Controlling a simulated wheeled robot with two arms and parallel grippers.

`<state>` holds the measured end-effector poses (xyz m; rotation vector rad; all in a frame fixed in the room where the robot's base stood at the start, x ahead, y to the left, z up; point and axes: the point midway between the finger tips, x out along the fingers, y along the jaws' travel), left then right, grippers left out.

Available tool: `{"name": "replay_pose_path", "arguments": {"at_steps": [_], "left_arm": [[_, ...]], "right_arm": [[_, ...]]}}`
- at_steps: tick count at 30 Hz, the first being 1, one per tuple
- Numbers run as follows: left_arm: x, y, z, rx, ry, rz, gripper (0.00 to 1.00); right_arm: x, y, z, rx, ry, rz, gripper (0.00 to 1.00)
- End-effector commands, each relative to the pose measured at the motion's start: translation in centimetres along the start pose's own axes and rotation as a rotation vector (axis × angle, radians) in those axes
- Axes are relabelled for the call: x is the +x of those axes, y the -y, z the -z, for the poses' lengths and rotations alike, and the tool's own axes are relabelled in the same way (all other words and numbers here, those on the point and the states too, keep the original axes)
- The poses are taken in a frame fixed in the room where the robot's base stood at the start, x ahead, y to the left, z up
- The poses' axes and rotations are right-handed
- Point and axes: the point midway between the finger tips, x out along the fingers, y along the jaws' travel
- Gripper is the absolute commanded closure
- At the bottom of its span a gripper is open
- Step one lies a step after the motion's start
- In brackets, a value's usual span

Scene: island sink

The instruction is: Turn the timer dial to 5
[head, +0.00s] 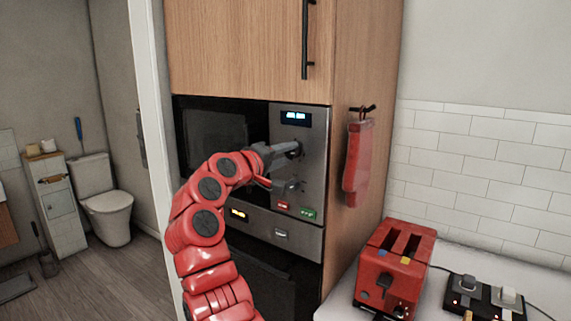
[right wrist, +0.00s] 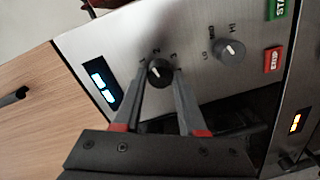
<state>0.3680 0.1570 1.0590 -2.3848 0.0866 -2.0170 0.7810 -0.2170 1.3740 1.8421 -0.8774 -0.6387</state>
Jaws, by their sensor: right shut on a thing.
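The timer dial (right wrist: 159,72) is a black round knob with a light pointer mark, on the steel control panel (head: 314,168) of the built-in microwave. Small numbers sit around it; I can make out 2 and 3 in the right wrist view. My right gripper (right wrist: 161,73) has one finger on each side of the dial and is shut on it. In the head view my right gripper (head: 292,150) reaches the upper dial from the left, hiding part of it. The pointer's exact setting is too small to tell. My left gripper is not in view.
A second knob (right wrist: 230,51) marked LO to HI sits beside the dial, with a red button (right wrist: 273,60) and a green button (head: 308,213) further along. A lit display (head: 295,118) is above. A red mitt (head: 357,165) hangs right; a red toaster (head: 395,262) stands on the counter.

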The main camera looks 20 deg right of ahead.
Motion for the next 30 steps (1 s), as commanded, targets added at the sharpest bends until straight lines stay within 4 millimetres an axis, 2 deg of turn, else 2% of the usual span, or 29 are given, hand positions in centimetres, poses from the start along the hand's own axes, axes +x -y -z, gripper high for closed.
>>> {"name": "replay_pose_path", "arguments": {"at_steps": [1, 9, 30], "left_arm": [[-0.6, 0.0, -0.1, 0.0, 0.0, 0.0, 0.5], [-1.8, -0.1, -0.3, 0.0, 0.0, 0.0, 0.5], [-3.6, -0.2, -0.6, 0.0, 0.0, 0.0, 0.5]], "right_arm": [[0.0, 0.3, -0.1, 0.044, -0.001, 0.003, 1.0], [0.1, 0.3, -0.2, 0.298, -0.01, 0.011, 1.0], [0.0, 0.3, -0.2, 0.96, -0.035, 0.034, 1.0]]}}
